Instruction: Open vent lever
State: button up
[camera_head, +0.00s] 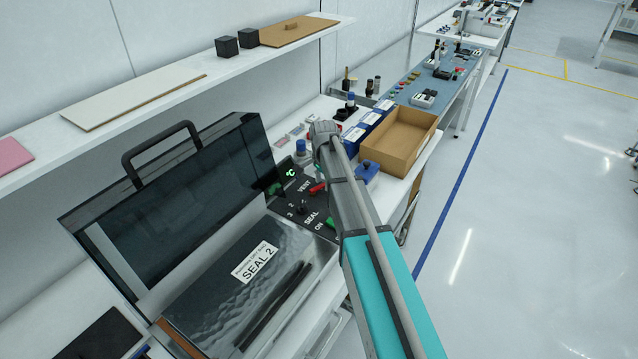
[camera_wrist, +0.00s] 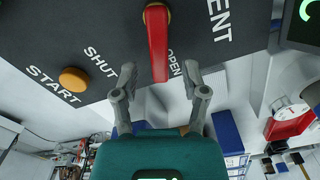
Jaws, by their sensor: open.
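The red vent lever (camera_wrist: 158,45) hangs from its pivot on the dark panel in the wrist view. Its free end points down the picture, between the printed words SHUT on its left and OPEN on its right. My gripper (camera_wrist: 159,80) is open, one finger on each side of the lever's free end. Gaps show between the fingers and the lever, and I cannot tell how deep it sits between them. In the head view the lever (camera_head: 317,188) shows beside the word VENT on the machine's panel. My arm hides the gripper there.
An orange START button (camera_wrist: 74,79) is left of the lever in the wrist view. The machine's raised dark lid (camera_head: 170,210) stands behind its SEAL 2 top. A cardboard box (camera_head: 397,140) and a blue object (camera_head: 367,172) lie beyond my arm. A shelf (camera_head: 180,85) runs above.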

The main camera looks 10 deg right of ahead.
grip_shut()
jog(key=shift+w+a+n, duration=0.1)
jog(key=shift+w+n, duration=0.1)
jog(key=shift+n, duration=0.4)
jog(key=shift+w+a+n, duration=0.1)
jog(key=shift+w+n, duration=0.05)
jog(key=shift+n, duration=0.45)
grip_release()
jog(key=shift+r, duration=0.15)
